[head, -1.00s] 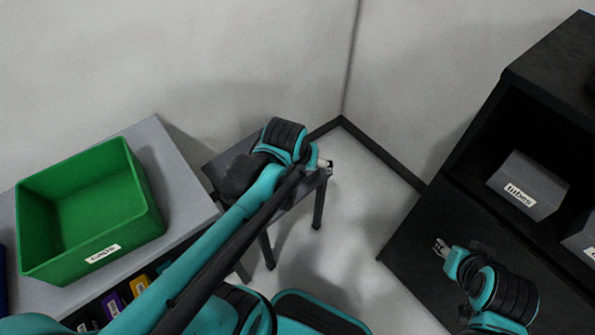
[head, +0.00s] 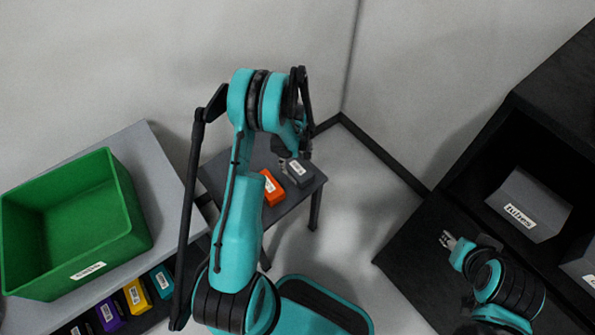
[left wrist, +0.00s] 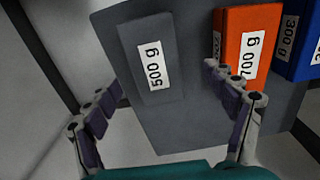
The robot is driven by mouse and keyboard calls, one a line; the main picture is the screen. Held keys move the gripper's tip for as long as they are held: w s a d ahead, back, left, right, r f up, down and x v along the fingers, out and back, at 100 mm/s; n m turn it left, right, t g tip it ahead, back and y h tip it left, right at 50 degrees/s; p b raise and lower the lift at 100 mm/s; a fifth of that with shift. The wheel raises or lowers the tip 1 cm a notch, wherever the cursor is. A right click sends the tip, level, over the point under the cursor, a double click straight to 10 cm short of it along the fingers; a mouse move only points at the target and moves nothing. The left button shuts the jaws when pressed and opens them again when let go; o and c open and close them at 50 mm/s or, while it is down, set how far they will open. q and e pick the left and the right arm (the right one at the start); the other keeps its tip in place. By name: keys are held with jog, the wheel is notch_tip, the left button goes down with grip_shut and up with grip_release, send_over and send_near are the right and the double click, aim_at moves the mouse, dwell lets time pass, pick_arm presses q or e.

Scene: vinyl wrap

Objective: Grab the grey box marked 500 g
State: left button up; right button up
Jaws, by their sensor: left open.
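The grey box (left wrist: 137,78) marked 500 g lies on a small dark grey table (left wrist: 185,128) in the left wrist view. The box also shows in the head view (head: 301,178), next to an orange box (head: 272,192). My left gripper (left wrist: 163,80) is open and empty, its fingers on either side of and short of the box. Its right finger is near the orange box, marked 700 g, and overlaps its lower edge in the picture. My right gripper (head: 447,240) is far off by the black shelf; its jaw state is too small to tell.
A blue box (left wrist: 297,45) marked 300 g stands right of the orange one. A green bin (head: 75,225) stands on a grey bench (head: 165,190), with purple, yellow and teal boxes below. A black shelf (head: 420,240) with grey bins is at right.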

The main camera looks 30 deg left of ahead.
aim_at(297, 167)
pick_arm(q)
notch_tip(297, 167, down, 2)
jog(key=shift+f+b, duration=0.2)
jog(key=shift+b, duration=0.2)
jog(key=f+b, duration=0.2)
jog(key=f, duration=0.1)
jog(key=f+b, duration=0.1)
jog(key=f, duration=0.1)
jog(key=shift+w+f, duration=0.2)
jog(key=shift+w, duration=0.2)
jog(key=shift+r, duration=0.1)
jog(key=shift+c, duration=0.2)
jog(key=c, duration=1.7)
jog(key=shift+o, duration=0.2)
jog(key=shift+r, duration=0.15)
